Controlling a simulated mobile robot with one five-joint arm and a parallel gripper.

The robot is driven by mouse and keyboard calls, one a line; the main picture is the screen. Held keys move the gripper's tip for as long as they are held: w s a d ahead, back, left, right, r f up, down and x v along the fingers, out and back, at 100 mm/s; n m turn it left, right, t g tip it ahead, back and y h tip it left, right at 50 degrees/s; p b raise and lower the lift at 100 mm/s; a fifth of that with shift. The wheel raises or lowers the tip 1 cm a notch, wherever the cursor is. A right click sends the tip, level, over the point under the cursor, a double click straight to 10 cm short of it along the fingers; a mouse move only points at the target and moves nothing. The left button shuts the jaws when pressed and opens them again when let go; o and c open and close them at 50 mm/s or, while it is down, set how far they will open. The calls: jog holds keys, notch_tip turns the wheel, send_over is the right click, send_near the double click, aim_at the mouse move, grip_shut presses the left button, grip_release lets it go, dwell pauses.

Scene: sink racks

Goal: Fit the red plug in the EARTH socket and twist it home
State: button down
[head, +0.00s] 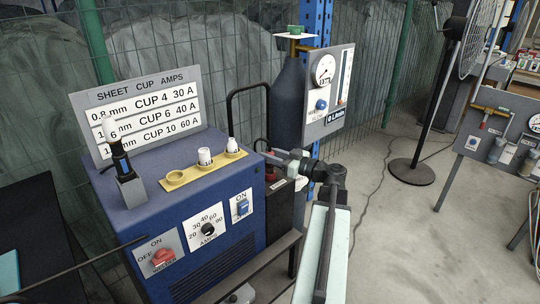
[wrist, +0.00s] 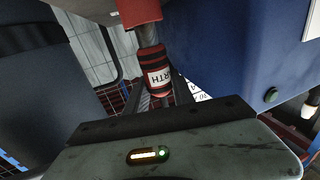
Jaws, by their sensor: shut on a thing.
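The red plug (wrist: 156,72) shows in the wrist view as a red sleeve with black bands and a white label, of which "RTH" is readable. My gripper (wrist: 162,99) is shut on it near its lower end. I cannot tell whether the plug is seated in a socket. In the head view my gripper (head: 282,160) is beside the right side of the blue welder (head: 200,185).
The welder's top carries a torch in a holder (head: 131,190) and a yellow cup rack (head: 204,168). A gas cylinder (head: 288,100) with a gauge panel (head: 325,90) stands behind my gripper. A fan stand (head: 411,172) and bench are at right. Floor between is open, crossed by a cable.

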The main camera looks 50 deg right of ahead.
jog(key=shift+f+b, duration=0.7)
jog(key=shift+f, duration=0.15)
jog(key=c, duration=1)
grip_release()
jog(key=s+d, duration=0.1)
jog(key=s, duration=0.6)
jog(key=shift+s+d, duration=0.2)
jog(key=shift+s, duration=0.15)
